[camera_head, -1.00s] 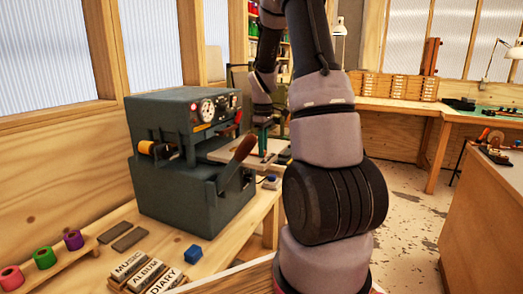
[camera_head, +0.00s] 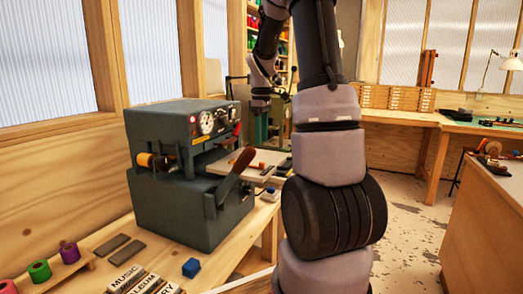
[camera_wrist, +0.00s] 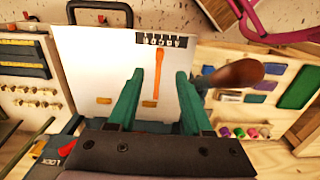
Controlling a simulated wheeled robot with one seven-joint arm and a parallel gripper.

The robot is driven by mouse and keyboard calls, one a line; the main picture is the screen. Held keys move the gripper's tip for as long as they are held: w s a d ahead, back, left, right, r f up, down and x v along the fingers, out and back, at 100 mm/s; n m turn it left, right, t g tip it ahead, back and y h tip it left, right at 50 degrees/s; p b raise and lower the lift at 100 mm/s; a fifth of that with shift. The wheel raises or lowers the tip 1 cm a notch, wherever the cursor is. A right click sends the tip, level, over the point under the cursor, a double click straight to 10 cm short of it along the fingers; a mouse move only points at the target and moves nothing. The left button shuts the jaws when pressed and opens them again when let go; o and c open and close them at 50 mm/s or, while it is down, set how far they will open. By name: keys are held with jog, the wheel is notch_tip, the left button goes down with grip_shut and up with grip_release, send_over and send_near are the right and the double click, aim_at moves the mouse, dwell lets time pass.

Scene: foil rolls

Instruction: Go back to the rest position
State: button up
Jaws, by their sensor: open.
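My gripper (camera_head: 266,128) is at the end of my raised arm, above the platen of the dark grey foil press (camera_head: 190,175). In the wrist view my gripper (camera_wrist: 158,76) shows two green fingers, apart with nothing held between them. The pale platen (camera_wrist: 88,65) lies beyond the fingertips, with an orange strip on it. In the head view my arm covers part of the area right of the press.
The press has a brown-handled lever (camera_head: 236,176) and an orange foil roll (camera_head: 152,161). Pink, green and purple rolls (camera_head: 69,252) stand at the lower left. A blue block (camera_head: 191,267) and lettered wooden blocks (camera_head: 146,283) lie in front. Open floor is at right.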

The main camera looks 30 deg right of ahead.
jog(key=shift+r, duration=0.85)
jog(key=s+a+r+m+t, duration=0.2)
jog(key=s+a+r+m, duration=0.2)
jog(key=s, duration=0.3)
jog(key=s+a+r+m+t+y, duration=0.1)
jog(key=s+a+r+m+t, duration=0.1)
jog(key=s+a+r+m, duration=0.2)
jog(key=s+a+r+m+t+y, duration=0.1)
jog(key=s+a+r+m+t, duration=0.2)
jog(key=s+a, duration=0.4)
jog(key=s+r, duration=0.1)
jog(key=s, duration=0.2)
jog(key=shift+s+a+m, duration=0.3)
jog(key=shift+a+m, duration=0.05)
jog(key=shift+m, duration=0.05)
